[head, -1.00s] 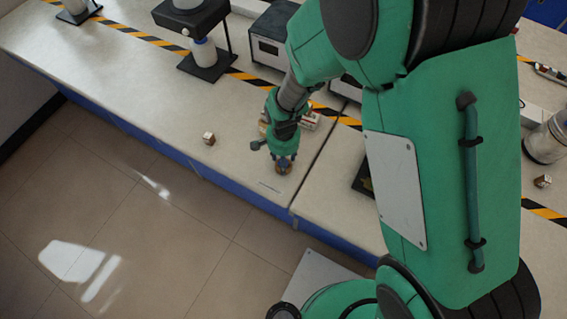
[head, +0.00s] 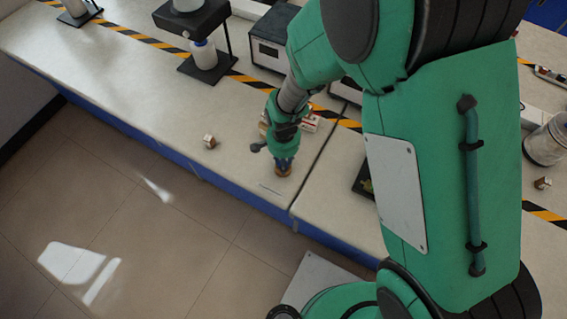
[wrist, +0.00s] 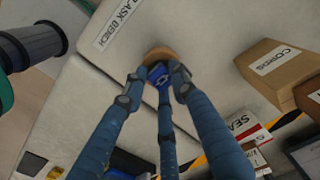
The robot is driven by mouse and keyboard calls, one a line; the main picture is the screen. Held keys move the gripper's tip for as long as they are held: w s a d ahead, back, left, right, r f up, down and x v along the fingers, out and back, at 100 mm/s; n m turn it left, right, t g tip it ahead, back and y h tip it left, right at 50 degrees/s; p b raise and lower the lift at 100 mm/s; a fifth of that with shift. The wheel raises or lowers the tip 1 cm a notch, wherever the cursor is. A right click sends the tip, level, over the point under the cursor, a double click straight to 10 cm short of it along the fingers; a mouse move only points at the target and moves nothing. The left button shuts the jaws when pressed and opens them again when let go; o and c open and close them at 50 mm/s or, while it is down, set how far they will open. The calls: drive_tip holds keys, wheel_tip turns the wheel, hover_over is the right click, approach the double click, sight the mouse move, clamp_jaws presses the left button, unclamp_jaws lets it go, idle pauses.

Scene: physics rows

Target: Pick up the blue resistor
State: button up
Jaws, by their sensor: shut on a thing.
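My gripper (wrist: 156,75) has several blue jointed fingers. They are drawn in around a rounded brown thing (wrist: 158,52) on the pale bench, beyond the fingertips in the wrist view. A blue patch shows between the fingers; I cannot tell whether it is the blue resistor or part of a finger. In the head view my gripper (head: 283,165) points down near the bench's front edge, with the brown thing (head: 283,172) at its tips. I cannot tell whether the thing touches the bench. No other thing that looks like a blue resistor is clear.
A small brown-and-white block (head: 209,142) stands left of my gripper. Cardboard boxes (wrist: 270,72) and a red-and-white box (wrist: 246,131) are close by in the wrist view. A black stand (head: 206,66) is further back. The bench's front left is mostly clear.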

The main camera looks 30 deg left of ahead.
drive_tip(key=shift+r, duration=0.15)
drive_tip(key=shift+r, duration=0.55)
drive_tip(key=shift+s+d+r+p, duration=0.2)
drive_tip(key=shift+r+p, duration=0.05)
drive_tip(key=shift+r, duration=0.35)
drive_tip(key=shift+s+d+r+p, duration=0.15)
drive_tip(key=shift+d+r+p, duration=0.1)
drive_tip(key=shift+r, duration=0.3)
drive_tip(key=s+d+r+p, duration=0.1)
drive_tip(key=s+d, duration=0.9)
drive_tip(key=d, duration=0.1)
drive_tip(key=shift+r, duration=0.15)
drive_tip(key=shift+d+r+m+y+b, duration=0.1)
drive_tip(key=shift+r+m+y+b, duration=0.1)
drive_tip(key=shift+m+y+b, duration=0.5)
drive_tip(key=shift+d+r+m+y+b, duration=0.15)
drive_tip(key=shift+m+y+b, duration=0.35)
drive_tip(key=shift+m+b, duration=0.4)
drive_tip(key=shift+a, duration=0.1)
drive_tip(key=shift+w, duration=0.1)
